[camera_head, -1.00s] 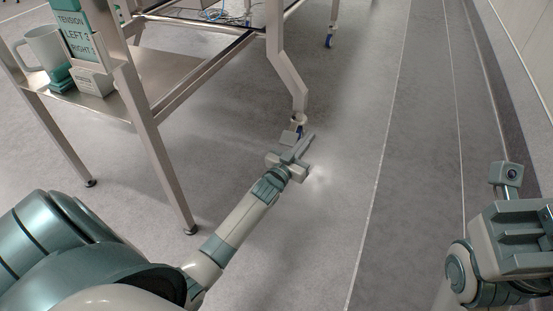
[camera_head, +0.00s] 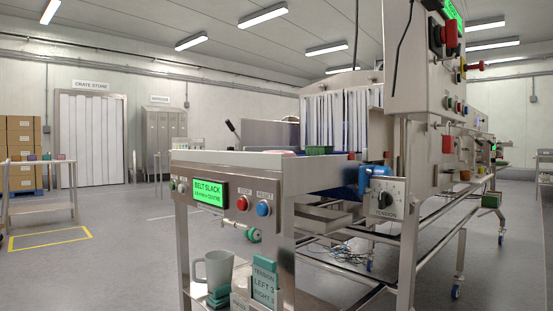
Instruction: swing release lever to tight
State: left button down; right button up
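The conveyor machine (camera_head: 330,172) stands in the middle and right. A green display (camera_head: 208,192) on its end panel reads "BELT SLACK" with a smaller line below. A grey plate marked TENSION (camera_head: 385,204) with a black knob (camera_head: 385,200) is fixed at its near corner, and a blue part (camera_head: 374,171) sits by the plate's top left. A dark lever (camera_head: 231,127) leans up and left behind the near panel. I cannot tell which part is the release lever. Neither gripper shows now.
A white mug (camera_head: 215,268) and a teal sign reading TENSION LEFT 3, RIGHT 3 (camera_head: 263,284) stand low under the panel. Red (camera_head: 242,203) and blue (camera_head: 264,208) buttons are on the panel. Open floor (camera_head: 100,270) lies at the left; a cart (camera_head: 42,195) stands beyond.

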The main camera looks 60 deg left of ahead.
aim_at(229, 123)
jog(key=i+l, duration=0.4)
jog(key=l, duration=0.2)
jog(key=u, duration=2.25)
jog(key=i+j, duration=0.15)
jog(key=i, duration=0.35)
